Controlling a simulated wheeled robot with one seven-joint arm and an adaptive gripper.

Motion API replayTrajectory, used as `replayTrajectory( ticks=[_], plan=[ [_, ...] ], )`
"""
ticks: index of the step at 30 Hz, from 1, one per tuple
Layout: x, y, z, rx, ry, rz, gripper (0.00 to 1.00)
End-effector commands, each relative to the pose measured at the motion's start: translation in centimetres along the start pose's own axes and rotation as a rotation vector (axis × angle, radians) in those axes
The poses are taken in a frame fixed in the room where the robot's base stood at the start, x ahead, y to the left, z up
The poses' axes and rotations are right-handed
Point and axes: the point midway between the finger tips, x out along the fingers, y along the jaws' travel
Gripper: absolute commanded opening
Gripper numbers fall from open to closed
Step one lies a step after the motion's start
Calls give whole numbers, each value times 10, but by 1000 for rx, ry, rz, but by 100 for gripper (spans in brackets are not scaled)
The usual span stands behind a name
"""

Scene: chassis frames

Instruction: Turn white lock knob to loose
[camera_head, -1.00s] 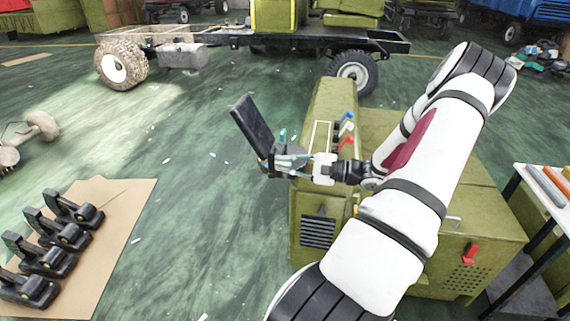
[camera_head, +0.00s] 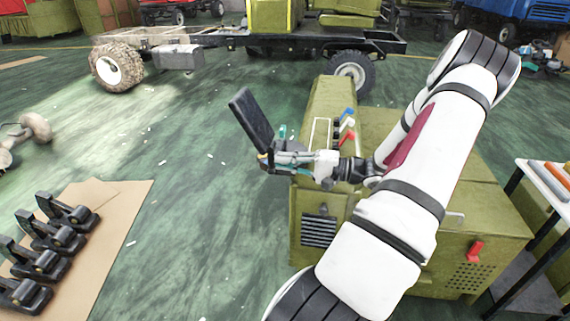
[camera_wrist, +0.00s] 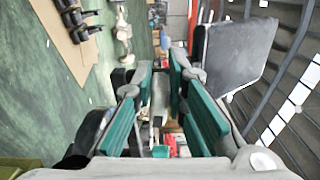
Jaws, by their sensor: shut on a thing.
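My gripper (camera_head: 278,158) reaches left past the front end of the olive machine (camera_head: 335,95). In the wrist view its teal-padded fingers (camera_wrist: 161,72) close around a pale piece (camera_wrist: 159,95), which seems to be the white lock knob; the fingers hide most of it, and its turn angle cannot be read. A dark flat panel (camera_head: 251,120) stands tilted beside the fingertips; it also shows to the right of the fingers in the wrist view (camera_wrist: 238,52).
Blue, white and red levers (camera_head: 346,125) stand on the machine close behind my gripper. A red handle (camera_head: 475,251) is on its side. A white-topped table (camera_head: 545,180) is at the right. Black pedal-like parts (camera_head: 45,250) lie on cardboard at the left. Green floor between is open.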

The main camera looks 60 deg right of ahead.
Motion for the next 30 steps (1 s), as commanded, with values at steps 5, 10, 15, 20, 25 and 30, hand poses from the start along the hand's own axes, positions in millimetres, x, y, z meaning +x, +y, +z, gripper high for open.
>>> replayTrajectory(
  ticks=[5, 10, 15, 20, 25, 30],
  plan=[
    [0, 6, 3, -30, -5, 10, 0],
    [0, 6, 3, -50, -5, 10, 0],
    [-1, 7, 3, -57, -4, 11, 0],
    [-1, 7, 3, -57, -4, 11, 0],
    [-1, 7, 3, -56, -4, 11, 0],
    [-1, 6, 2, -58, -3, 9, 33]
  ],
)
